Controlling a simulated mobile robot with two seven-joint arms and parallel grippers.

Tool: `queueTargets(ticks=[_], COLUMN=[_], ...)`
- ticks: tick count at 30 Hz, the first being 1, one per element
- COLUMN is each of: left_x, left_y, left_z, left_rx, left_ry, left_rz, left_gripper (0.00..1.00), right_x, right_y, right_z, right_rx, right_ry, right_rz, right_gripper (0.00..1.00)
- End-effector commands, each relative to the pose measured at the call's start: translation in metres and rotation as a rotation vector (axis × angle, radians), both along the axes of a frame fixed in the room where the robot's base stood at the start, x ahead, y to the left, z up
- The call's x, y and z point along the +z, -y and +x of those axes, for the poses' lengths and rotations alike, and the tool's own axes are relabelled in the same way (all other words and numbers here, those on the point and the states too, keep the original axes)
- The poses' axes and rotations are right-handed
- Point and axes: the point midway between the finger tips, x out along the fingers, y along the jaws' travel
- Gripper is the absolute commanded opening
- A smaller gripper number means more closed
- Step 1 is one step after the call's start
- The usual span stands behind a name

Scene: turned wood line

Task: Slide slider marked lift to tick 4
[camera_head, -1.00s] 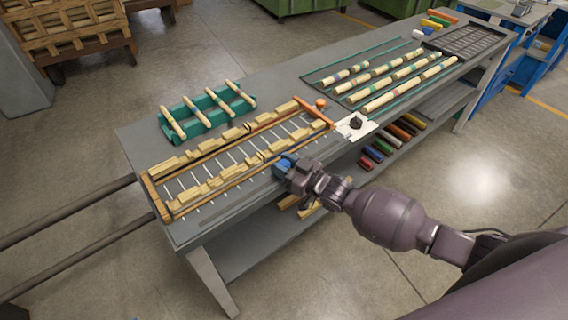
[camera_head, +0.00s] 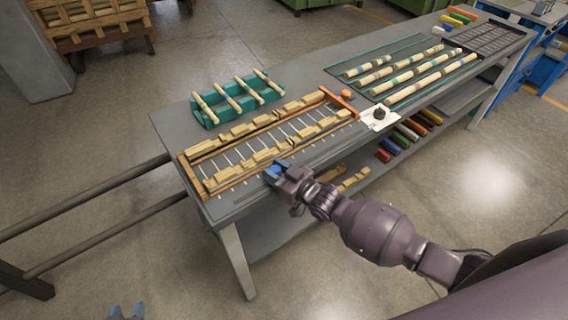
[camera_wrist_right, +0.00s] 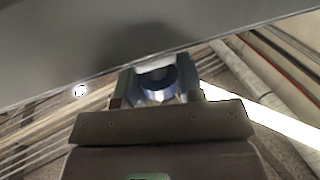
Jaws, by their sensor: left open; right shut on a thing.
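The long wood-framed fixture (camera_head: 184,172) lies along the bench's front, with thin white cross lines and pale wood blocks in two rows. My right gripper (camera_head: 276,172), blue at the tips, is at its front rail, about midway along. The right wrist view shows its jaws (camera_wrist_right: 160,88) shut on a round dark-blue knob (camera_wrist_right: 157,74), which I take as the slider; in the head view the gripper hides it. No lift mark or tick numbers are readable. My left gripper (camera_head: 126,312) is open and empty at the bottom left edge, away from the bench, only its blue tips showing.
A green rack (camera_head: 207,117) with wooden sticks stands behind the fixture. An orange bar (camera_head: 338,101) and orange ball (camera_head: 347,94) are at its right end, near a white plate with a black knob (camera_head: 379,114). Banded turned rods (camera_head: 410,76) lie further right.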

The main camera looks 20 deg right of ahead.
Motion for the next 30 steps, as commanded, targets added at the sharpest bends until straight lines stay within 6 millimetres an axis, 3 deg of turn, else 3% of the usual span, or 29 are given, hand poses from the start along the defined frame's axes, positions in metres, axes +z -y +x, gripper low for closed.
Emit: queueTargets(ticks=[9, 22, 23, 27, 30], left_x=[0.008, 0.006, 0.006, 0.005, 0.005], left_y=[0.001, 0.000, 0.000, 0.000, 0.000], left_z=[0.002, -0.002, -0.003, -0.004, -0.004], left_rx=[0.001, 0.003, 0.003, 0.003, 0.003], left_ry=[0.006, -0.002, -0.003, -0.005, -0.005], left_rz=[-0.002, -0.002, -0.002, -0.002, -0.002], left_gripper=[0.43, 0.43, 0.43, 0.43, 0.43], right_x=[0.000, 0.000, 0.000, 0.000, 0.000], right_y=[-0.027, -0.030, -0.030, -0.030, -0.030], right_z=[-0.010, -0.011, -0.011, -0.011, -0.011], right_rx=[0.000, 0.000, 0.000, 0.000, 0.000], right_ry=[-0.001, 0.000, 0.000, 0.000, 0.000], right_rz=[0.001, 0.000, 0.000, 0.000, 0.000], right_gripper=[0.00, 0.00, 0.39, 0.60, 0.60])
